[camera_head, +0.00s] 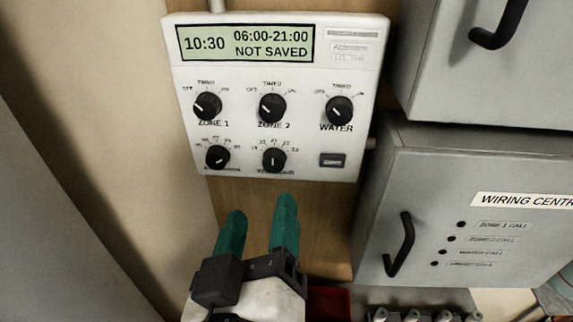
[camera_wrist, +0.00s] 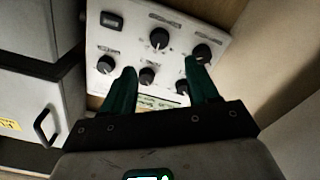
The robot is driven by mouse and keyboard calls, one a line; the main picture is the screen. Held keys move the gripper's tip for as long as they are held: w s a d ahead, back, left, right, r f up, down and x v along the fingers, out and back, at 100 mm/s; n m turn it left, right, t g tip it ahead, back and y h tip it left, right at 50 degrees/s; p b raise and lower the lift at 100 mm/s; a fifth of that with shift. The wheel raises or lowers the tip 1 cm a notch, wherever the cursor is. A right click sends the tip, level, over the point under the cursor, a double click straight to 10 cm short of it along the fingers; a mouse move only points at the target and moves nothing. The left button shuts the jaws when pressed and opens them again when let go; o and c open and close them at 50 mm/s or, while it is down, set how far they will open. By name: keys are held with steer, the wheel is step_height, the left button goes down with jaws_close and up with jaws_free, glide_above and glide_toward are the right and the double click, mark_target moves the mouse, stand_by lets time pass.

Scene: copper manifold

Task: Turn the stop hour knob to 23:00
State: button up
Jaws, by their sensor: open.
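The white control panel (camera_head: 350,66) hangs on the wall. Its display (camera_head: 245,43) reads 10:30, 06:00-21:00 and NOT SAVED. The stop hour knob appears to be the right black knob of the lower row (camera_head: 274,160); its mark looks roughly vertical and its caption is too blurred to read. It also shows in the upside-down wrist view (camera_wrist: 160,38). The other lower knob (camera_head: 217,157) is to its left. My gripper (camera_head: 261,206) is open and empty, its green fingers below the panel in the head view, apart from the knob as far as I can tell.
Zone 1 (camera_head: 207,106), Zone 2 (camera_head: 272,108) and Water (camera_head: 339,110) knobs form the upper row. A dark button (camera_head: 332,160) is right of the stop knob. A grey wiring cabinet (camera_head: 480,170) with a black handle (camera_head: 400,245) stands to the right.

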mark_target(272, 165)
steer(key=w+p, duration=0.1)
steer(key=w, duration=0.8)
steer(key=shift+w+d+p, duration=0.1)
steer(key=shift+d+p, duration=0.1)
steer(key=shift+p, duration=0.1)
steer(key=c, duration=1)
